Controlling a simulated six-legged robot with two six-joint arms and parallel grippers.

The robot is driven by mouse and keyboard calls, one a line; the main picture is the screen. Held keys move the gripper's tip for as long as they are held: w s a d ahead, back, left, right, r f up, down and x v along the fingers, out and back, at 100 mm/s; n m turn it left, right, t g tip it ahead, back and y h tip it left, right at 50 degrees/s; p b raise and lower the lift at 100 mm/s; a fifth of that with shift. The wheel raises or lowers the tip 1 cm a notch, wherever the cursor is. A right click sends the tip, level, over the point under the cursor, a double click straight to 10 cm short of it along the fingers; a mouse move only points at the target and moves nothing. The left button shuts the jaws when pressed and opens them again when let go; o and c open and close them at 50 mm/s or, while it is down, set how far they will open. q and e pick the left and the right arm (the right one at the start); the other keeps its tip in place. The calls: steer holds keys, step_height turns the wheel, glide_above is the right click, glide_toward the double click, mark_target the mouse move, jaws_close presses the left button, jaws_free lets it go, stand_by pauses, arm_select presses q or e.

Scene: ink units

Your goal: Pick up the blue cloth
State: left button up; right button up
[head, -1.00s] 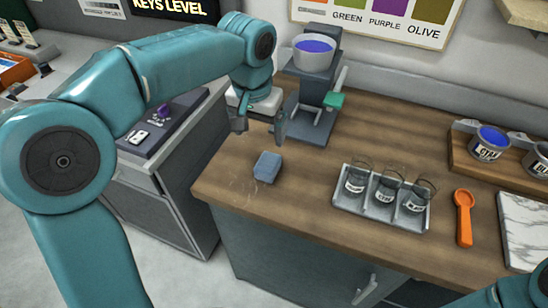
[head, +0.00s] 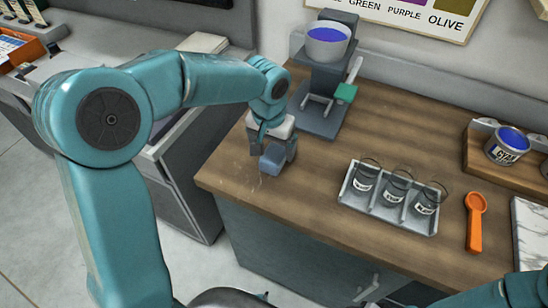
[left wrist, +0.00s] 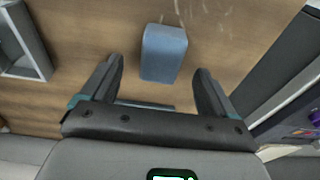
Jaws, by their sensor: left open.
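The blue cloth (head: 271,163) is a small folded grey-blue block on the wooden counter (head: 330,220), near its left end. In the left wrist view the cloth (left wrist: 164,53) lies just ahead of the fingertips, roughly between their lines. My left gripper (head: 274,147) is over the counter right at the cloth and partly covers it in the head view. Its two fingers (left wrist: 160,70) are spread wide with nothing held between them. Whether a finger touches the cloth is not clear. My right gripper is out of view; only teal arm parts show at the bottom right corner.
A dispenser (head: 325,75) with a blue-filled bowl stands behind the gripper. A grey tray (head: 410,225) with 3 glass jars is to the right, then an orange scoop (head: 475,220). A gap separates the left cabinet from the counter. Bare wood lies between cloth and tray.

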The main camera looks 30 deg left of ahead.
mark_target(274, 153)
arm_select(q)
steer(key=f, duration=0.3)
steer(key=w+f, duration=0.1)
steer(key=shift+a+f+p, duration=0.25)
steer(key=shift+p, duration=0.1)
steer(key=shift+d+f, duration=0.15)
steer(key=shift+f, duration=0.15)
steer(key=shift+w, duration=0.1)
steer(key=c, duration=1)
steer(key=shift+c, duration=0.2)
steer(key=shift+r, duration=0.3)
step_height(274, 153, up, 19)
steer(key=shift+r+p, duration=0.2)
steer(key=shift+p, duration=0.15)
